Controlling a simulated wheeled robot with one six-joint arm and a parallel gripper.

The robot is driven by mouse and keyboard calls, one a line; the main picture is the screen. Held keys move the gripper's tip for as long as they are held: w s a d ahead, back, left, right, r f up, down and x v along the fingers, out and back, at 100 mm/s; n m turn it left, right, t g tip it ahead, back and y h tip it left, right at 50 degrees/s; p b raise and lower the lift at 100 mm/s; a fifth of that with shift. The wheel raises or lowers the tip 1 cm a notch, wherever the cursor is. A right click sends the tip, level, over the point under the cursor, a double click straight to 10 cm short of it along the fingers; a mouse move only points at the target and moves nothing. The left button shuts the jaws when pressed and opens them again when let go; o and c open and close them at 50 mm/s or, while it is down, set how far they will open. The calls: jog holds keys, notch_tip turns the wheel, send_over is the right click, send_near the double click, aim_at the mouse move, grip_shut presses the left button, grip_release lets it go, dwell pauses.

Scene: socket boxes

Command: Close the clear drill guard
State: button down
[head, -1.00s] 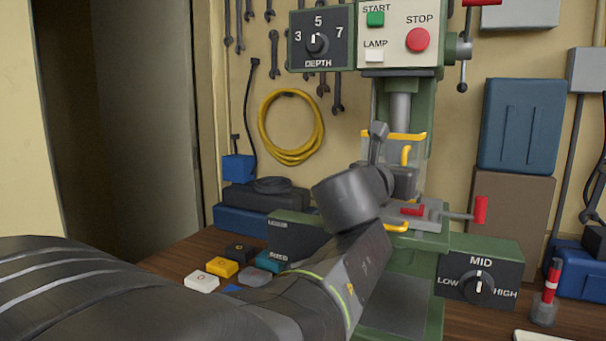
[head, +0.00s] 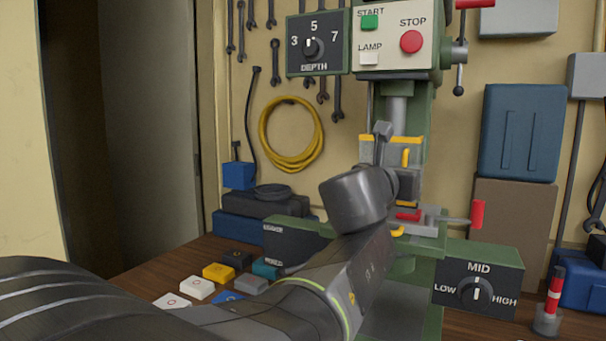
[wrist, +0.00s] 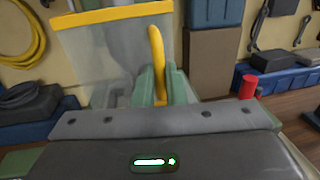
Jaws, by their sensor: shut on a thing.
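The clear drill guard (head: 413,152) is a see-through panel with a yellow top edge, at the drill press column above the vise. It also shows in the wrist view (wrist: 100,45), large at upper left. Its yellow handle (wrist: 156,50) stands upright. In the head view my gripper (head: 406,184) is in front of the guard, and my wrist hides the guard's lower left part.
Below the guard is a grey vise (head: 427,222) with a red-ended handle (head: 477,214), close to my gripper. The control panel (head: 395,36) is above. Several coloured blocks (head: 218,272) lie on the bench at left.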

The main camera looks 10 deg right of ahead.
jog(key=shift+d+r, duration=0.2)
jog(key=shift+d, duration=0.25)
jog(key=c, duration=1.8)
grip_release()
jog(key=shift+s, duration=0.1)
jog(key=shift+c, duration=0.2)
jog(key=o, duration=0.3)
jog(key=shift+s+d, duration=0.1)
jog(key=shift+d, duration=0.4)
jog(key=shift+o, duration=0.2)
jog(key=shift+f, duration=0.1)
jog(key=shift+a+f, duration=0.1)
jog(key=shift+a, duration=0.1)
